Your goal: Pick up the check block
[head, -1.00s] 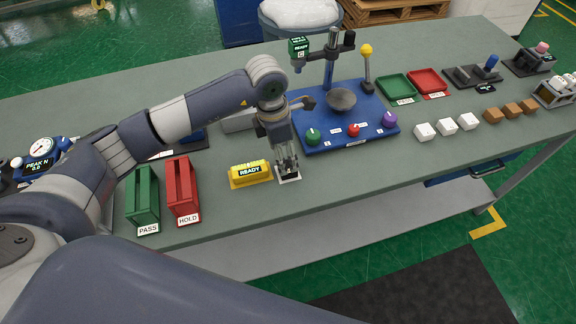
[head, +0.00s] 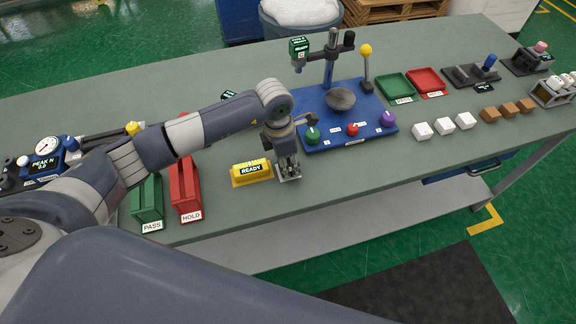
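My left gripper (head: 288,176) points down at the front of the bench, just right of the yellow READY box (head: 251,173). Its fingertips are at a small pale plate or block at bench height. The fingers hide most of this spot, so I cannot make out the check block for certain or tell whether the fingers are closed on it. My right gripper is not in view.
A blue test stand (head: 350,128) with knobs stands close to the right of the gripper. Green PASS (head: 147,199) and red HOLD (head: 185,187) racks stand left. White blocks (head: 445,125), brown blocks (head: 508,110) and green (head: 394,86) and red (head: 427,79) trays lie right.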

